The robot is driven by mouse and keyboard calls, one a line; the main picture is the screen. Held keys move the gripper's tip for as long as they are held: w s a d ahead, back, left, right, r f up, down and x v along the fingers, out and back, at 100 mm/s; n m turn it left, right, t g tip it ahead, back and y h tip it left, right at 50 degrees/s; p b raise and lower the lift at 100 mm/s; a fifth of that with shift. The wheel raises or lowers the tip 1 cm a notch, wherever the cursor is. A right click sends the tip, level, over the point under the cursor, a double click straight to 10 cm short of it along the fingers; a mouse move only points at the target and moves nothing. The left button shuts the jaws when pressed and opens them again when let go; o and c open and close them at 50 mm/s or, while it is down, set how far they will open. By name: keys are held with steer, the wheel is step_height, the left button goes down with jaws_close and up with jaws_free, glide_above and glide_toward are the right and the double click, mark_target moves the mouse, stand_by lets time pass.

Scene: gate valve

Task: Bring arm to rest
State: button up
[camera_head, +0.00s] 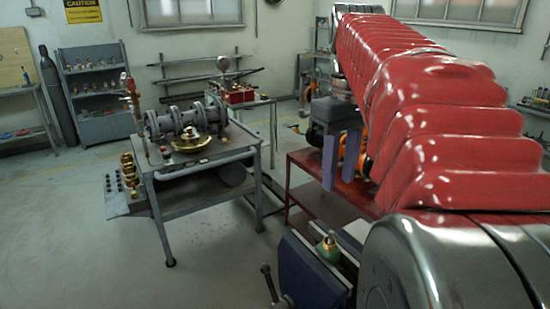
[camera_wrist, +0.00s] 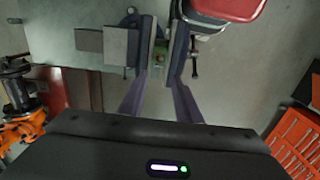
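My red arm reaches across the right of the head view. My gripper (camera_head: 340,180) hangs at its far end, with two purple-grey fingers pointing down. The fingers are apart, and I see nothing held between them. In the wrist view the gripper (camera_wrist: 163,25) also shows a gap between its fingers. A small green part with a brass top (camera_head: 330,243) sits at the vise (camera_head: 305,275) in the head view. The green part (camera_wrist: 158,56) shows through the finger gap in the wrist view, beyond the fingers.
A grey workbench (camera_head: 205,158) carries flanged grey pipework (camera_head: 185,117) and a brass piece (camera_head: 190,140). A red bench (camera_head: 310,185) stands below my gripper. An orange object (camera_wrist: 22,130) and a red drawer cabinet (camera_wrist: 295,140) flank the wrist view. Floor at left is clear.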

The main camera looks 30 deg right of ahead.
steer(key=w+a+f+m+t+h, duration=0.1)
steer(key=w+a+f+m+t, duration=0.2)
steer(key=f, duration=0.7)
steer(key=s+a+f+n+t, duration=0.1)
steer(key=s+a+f, duration=0.1)
steer(key=a, duration=0.4)
steer(key=s+a+f+n, duration=0.1)
steer(key=s+a+f, duration=0.1)
steer(key=a, duration=0.4)
steer(key=s+a+f+t+y, duration=0.1)
steer(key=s+a+f, duration=0.2)
steer(key=a, duration=0.4)
steer(key=shift+f+n+t, duration=0.3)
steer(key=shift+f+n, duration=0.1)
steer(key=shift+f, duration=0.35)
